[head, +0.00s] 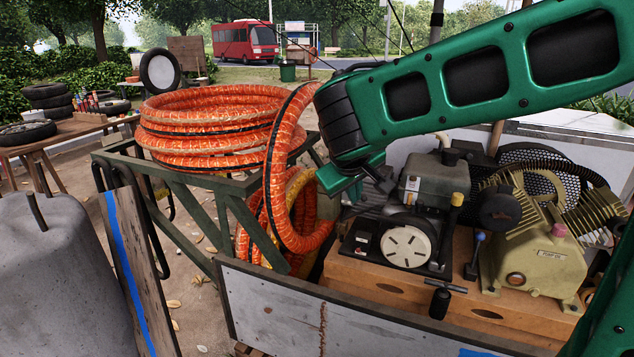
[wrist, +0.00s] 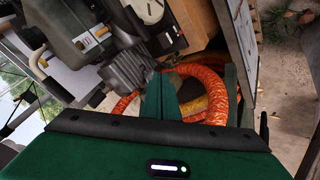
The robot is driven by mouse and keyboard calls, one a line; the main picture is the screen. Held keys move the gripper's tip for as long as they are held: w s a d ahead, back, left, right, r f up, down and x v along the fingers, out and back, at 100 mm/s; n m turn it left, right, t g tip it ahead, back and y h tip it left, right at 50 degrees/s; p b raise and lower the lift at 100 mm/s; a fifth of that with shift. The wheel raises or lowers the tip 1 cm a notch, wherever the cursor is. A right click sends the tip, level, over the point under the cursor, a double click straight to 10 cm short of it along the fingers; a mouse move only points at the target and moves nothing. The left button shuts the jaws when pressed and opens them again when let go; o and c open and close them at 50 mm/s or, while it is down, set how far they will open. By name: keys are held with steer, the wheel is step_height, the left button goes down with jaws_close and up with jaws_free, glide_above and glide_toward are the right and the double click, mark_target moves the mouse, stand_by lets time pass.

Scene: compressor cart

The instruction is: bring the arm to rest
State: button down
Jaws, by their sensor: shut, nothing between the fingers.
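My green arm reaches in from the upper right of the head view and bends down at a black joint. My gripper (head: 345,184) is at its lower end, in front of the orange hose and left of the engine (head: 434,180). In the wrist view my gripper (wrist: 160,85) shows its green fingers together, with nothing between them. The fingertips point toward the orange hose (wrist: 208,80) and the grey finned motor part (wrist: 128,70). From these views I cannot tell whether the fingers touch anything.
Coiled orange hose (head: 215,125) lies on a green metal frame (head: 187,183). A tan pump (head: 540,255) sits on the cart right of the engine. A grey cart side panel (head: 300,310) stands in front. A concrete block (head: 55,270) and a blue-striped board (head: 137,270) are at left.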

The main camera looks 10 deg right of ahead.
steer(key=s+d+f+m+g, duration=0.2)
steer(key=s+d+m, duration=0.1)
steer(key=s+d, duration=0.55)
steer(key=s+d+f+m+g, duration=0.3)
steer(key=s+d, duration=0.4)
steer(key=d, duration=0.2)
steer(key=s+f+m+g+y, duration=0.1)
steer(key=s+f+m+y, duration=0.1)
steer(key=s, duration=0.6)
steer(key=s+d+f+m+g+y, duration=0.1)
steer(key=s+f, duration=0.1)
steer(key=s, duration=0.6)
steer(key=shift+s+d+m+y, duration=0.25)
steer(key=shift+s+m+y, duration=0.15)
steer(key=shift+w+f, duration=0.25)
steer(key=shift+w, duration=0.4)
steer(key=shift+s, duration=0.1)
